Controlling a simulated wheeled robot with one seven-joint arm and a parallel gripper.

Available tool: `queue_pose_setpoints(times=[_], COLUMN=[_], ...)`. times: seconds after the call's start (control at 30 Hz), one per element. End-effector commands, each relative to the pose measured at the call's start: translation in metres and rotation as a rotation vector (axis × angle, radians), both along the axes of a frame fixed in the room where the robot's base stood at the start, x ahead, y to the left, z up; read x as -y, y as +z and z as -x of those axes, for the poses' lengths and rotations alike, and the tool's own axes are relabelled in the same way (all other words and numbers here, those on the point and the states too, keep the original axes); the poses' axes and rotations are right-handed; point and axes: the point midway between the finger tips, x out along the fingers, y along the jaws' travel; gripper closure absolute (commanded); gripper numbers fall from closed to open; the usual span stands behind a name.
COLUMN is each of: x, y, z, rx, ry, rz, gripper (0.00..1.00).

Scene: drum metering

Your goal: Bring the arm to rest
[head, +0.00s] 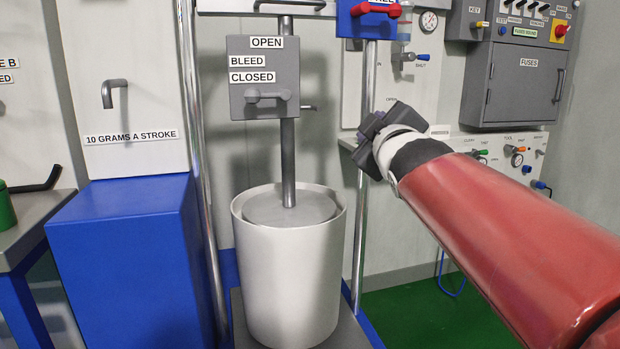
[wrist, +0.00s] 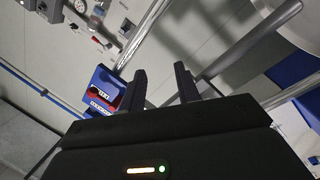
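My arm (head: 500,230) reaches in from the lower right of the head view, its red forearm slanting up and to the left. My dark gripper (head: 374,130) is at its end, in front of the right chrome post and to the right of the grey bleed box (head: 265,78). In the wrist view, the two fingers of my gripper (wrist: 160,80) stand apart with nothing between them. The gripper is open and empty. In the head view its fingers are mostly hidden behind its own body.
A pale drum (head: 290,270) stands below the bleed box, with a grey plate and rod in its top. A blue cabinet (head: 130,260) is to the left. A fuse box (head: 515,85) and a valve panel (head: 500,155) are on the right wall. Green floor (head: 430,310) is clear.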

Motion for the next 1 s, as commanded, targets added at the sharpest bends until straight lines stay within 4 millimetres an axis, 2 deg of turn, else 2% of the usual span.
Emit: queue_pose_setpoints(times=[0.03,0.1,0.17,0.2,0.3,0.4,0.5,0.6,0.7,1.0], x=[0.012,0.026,0.035,0.039,0.047,0.048,0.048,0.046,0.044,0.044], y=[-0.024,-0.067,-0.103,-0.126,-0.178,-0.219,-0.25,-0.269,-0.28,-0.283], z=[0.023,0.054,0.082,0.102,0.152,0.196,0.233,0.258,0.272,0.276], rx=[-0.123,-0.289,-0.419,-0.502,-0.688,-0.84,-0.959,-1.037,-1.081,-1.094], ry=[-0.044,-0.108,-0.165,-0.203,-0.297,-0.379,-0.447,-0.493,-0.52,-0.529], rz=[-0.085,-0.205,-0.302,-0.364,-0.504,-0.615,-0.696,-0.749,-0.775,-0.783], gripper=[0.68,0.68,0.68,0.68,0.68,0.68,0.68,0.68,0.68,0.68])
